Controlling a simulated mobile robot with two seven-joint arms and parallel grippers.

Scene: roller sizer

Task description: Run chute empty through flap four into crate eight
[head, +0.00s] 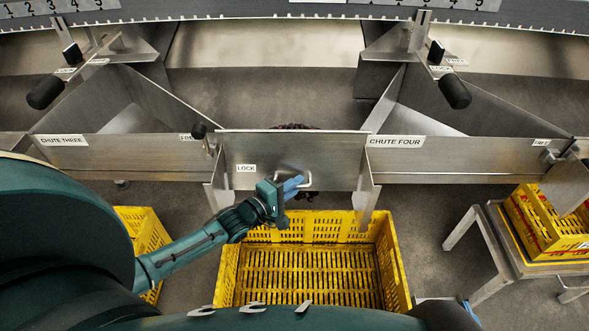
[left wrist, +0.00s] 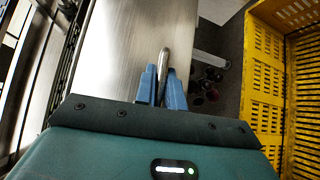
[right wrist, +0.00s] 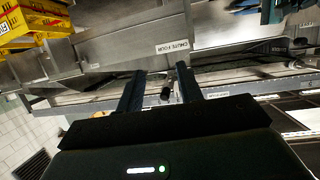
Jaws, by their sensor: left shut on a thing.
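The metal flap (head: 290,147) stands in the middle of the head view, left of the chute four label (head: 396,142), with a LOCK label on its face. My left gripper (head: 292,187) is shut on the flap's bar handle (left wrist: 165,62), which shows between its blue fingers in the left wrist view. Dark round fruit (head: 290,126) shows just behind the flap's top edge, and some dark fruit (left wrist: 210,82) shows below it. An empty yellow crate (head: 398,270) stands below the flap; I read no number on it. My right gripper (right wrist: 160,88) has its fingers apart.
A small black-knobbed lever (head: 198,131) stands by the FREE label left of the flap. Black-handled levers (head: 455,92) stand above the chutes. Another yellow crate (head: 150,243) is at left; stacked yellow crates (head: 548,225) rest on a metal stand (head: 490,235) at right.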

